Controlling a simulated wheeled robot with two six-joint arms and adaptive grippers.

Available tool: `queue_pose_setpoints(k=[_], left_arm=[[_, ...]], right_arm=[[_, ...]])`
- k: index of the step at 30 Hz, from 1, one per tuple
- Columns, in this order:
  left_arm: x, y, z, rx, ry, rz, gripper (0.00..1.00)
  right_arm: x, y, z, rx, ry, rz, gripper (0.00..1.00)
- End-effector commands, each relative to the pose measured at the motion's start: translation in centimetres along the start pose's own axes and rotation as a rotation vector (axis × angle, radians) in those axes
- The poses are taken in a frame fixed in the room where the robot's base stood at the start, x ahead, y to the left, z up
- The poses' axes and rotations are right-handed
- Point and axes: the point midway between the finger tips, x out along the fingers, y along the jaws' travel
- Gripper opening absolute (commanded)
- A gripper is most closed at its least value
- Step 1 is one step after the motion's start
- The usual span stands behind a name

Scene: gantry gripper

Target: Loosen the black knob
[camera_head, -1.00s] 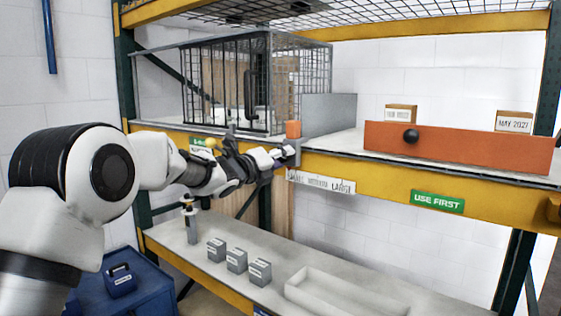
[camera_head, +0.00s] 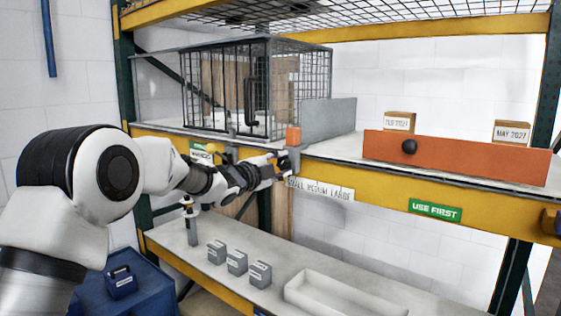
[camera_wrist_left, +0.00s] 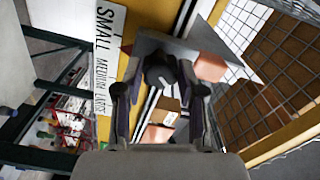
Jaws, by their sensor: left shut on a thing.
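The black knob (camera_wrist_left: 158,74) is a dark round grip on a grey plate, between my left fingers in the left wrist view. My left gripper (camera_head: 284,162) is shut on it at the shelf's front beam, just below a small orange block (camera_head: 293,135); the fingers also show in the wrist view (camera_wrist_left: 160,68). A grey upright plate (camera_head: 328,115) stands behind. My right gripper is not in view.
A wire cage (camera_head: 300,85) stands left of the knob. A size sign (camera_head: 320,189) hangs on the beam. Grey blocks (camera_head: 237,261) and a tray (camera_head: 345,300) are on the lower shelf.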

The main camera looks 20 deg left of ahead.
Motion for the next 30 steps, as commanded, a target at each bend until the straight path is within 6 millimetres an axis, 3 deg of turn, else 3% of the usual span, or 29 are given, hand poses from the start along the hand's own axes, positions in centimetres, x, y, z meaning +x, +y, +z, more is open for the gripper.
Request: queue_pose_setpoints(k=[18, 30], left_arm=[[0.0, -0.1, 0.0, -0.543, 0.001, 0.000, 0.04], [0.0, -0.1, 0.1, -0.707, 0.000, 0.001, 0.04]], right_arm=[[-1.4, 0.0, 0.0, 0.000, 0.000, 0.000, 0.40], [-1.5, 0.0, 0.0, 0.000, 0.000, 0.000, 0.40]])
